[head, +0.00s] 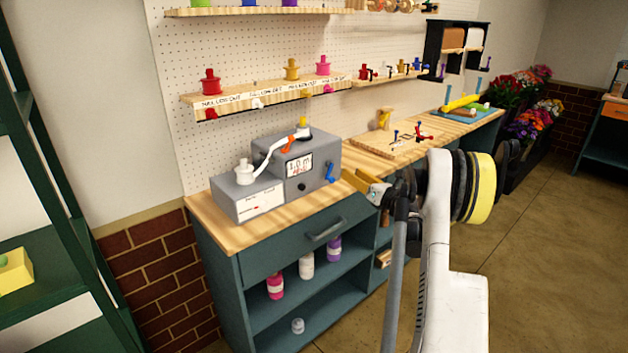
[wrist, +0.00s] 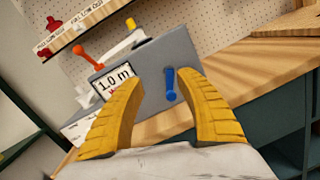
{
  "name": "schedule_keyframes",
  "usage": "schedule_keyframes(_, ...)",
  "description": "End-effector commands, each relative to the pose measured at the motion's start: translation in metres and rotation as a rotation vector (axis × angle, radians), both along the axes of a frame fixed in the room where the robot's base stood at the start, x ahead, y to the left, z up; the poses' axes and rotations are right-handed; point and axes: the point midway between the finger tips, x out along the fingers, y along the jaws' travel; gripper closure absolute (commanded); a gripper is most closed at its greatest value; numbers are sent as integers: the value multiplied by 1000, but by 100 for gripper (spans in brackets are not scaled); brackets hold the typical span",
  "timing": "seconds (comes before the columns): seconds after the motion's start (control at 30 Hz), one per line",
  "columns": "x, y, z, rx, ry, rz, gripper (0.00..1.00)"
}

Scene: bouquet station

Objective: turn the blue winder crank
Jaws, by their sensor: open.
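The blue winder crank (head: 329,173) is on the lower right of the front face of a grey winder machine (head: 320,152). In the wrist view the blue crank (wrist: 170,85) stands nearly upright between the two yellow fingers, a little nearer the right one. My gripper (wrist: 165,85) is open and empty, and its fingers appear short of the crank. In the head view my gripper (head: 362,186) is at the counter's front edge, right of the machine. A display reading 1.0 m (wrist: 113,83) is left of the crank.
An orange lever (wrist: 88,54) and white ribbon are on top of the machine. A shelf of coloured spools (head: 265,93) hangs above. Bare wooden counter (wrist: 255,75) lies to the right of the machine. A drawer handle (head: 325,229) sticks out below.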

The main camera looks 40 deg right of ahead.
Motion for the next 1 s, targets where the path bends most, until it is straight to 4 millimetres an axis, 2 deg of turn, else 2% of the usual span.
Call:
schedule_keyframes(0.03,-7,-8,-21,-51,22,15,58)
schedule_keyframes(0.1,-15,-11,-43,-111,48,42,58)
schedule_keyframes(0.23,-19,-14,-63,-161,71,64,58)
schedule_keyframes(0.37,-6,-11,-66,-165,73,71,58)
schedule_keyframes(0.6,42,-7,-67,-163,71,69,58)
schedule_keyframes(0.8,74,-5,-66,-162,72,68,58)
schedule_keyframes(1.0,86,-5,-64,-162,71,66,58)
